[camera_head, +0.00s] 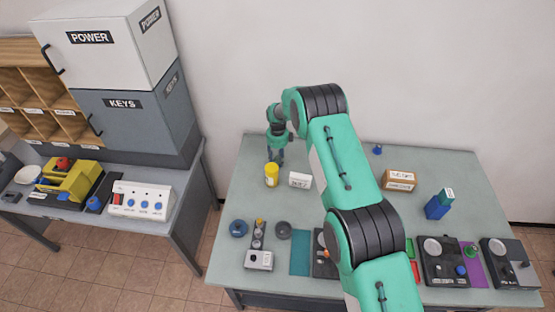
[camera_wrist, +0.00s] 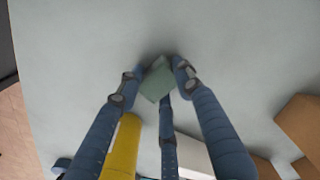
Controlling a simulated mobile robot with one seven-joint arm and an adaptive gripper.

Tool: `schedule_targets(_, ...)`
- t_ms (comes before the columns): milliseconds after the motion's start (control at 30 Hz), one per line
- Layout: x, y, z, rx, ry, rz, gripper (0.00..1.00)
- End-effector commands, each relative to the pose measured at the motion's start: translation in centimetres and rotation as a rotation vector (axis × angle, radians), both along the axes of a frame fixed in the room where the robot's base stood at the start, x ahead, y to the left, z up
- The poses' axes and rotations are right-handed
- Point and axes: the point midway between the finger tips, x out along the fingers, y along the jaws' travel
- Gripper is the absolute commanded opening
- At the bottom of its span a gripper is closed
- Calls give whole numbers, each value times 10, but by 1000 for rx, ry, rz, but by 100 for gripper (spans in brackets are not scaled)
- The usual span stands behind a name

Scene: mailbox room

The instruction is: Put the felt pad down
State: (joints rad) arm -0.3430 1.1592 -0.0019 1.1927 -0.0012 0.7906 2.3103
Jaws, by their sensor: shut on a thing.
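The felt pad (camera_wrist: 156,82) is a small grey-green piece between my fingertips in the wrist view. My gripper (camera_wrist: 158,72) is shut on it, with blue fingers on either side. A dark shadow lies by the pad on the pale table (camera_wrist: 70,50), close to the surface; I cannot tell whether it touches. In the head view my gripper (camera_head: 276,158) points down at the back left of the table (camera_head: 345,215), just behind the yellow cylinder. The pad cannot be made out there.
A yellow cylinder (camera_head: 271,175) and a white labelled box (camera_head: 300,180) stand close in front of my gripper. A brown box (camera_head: 398,180) and a blue-green block (camera_head: 439,205) are to the right. Several devices line the front edge. The back left surface looks clear.

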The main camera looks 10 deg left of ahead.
Motion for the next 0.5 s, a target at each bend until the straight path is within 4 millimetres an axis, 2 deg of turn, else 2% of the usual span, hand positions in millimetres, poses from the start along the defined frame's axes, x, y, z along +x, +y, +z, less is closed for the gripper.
schedule_targets(167,0,0,-3,0,0,0,19)
schedule_targets(200,0,0,-3,0,0,0,39)
schedule_targets(267,0,0,-3,0,0,0,51)
schedule_targets(300,0,0,-3,0,0,0,54)
schedule_targets(500,0,0,-2,0,0,0,54)
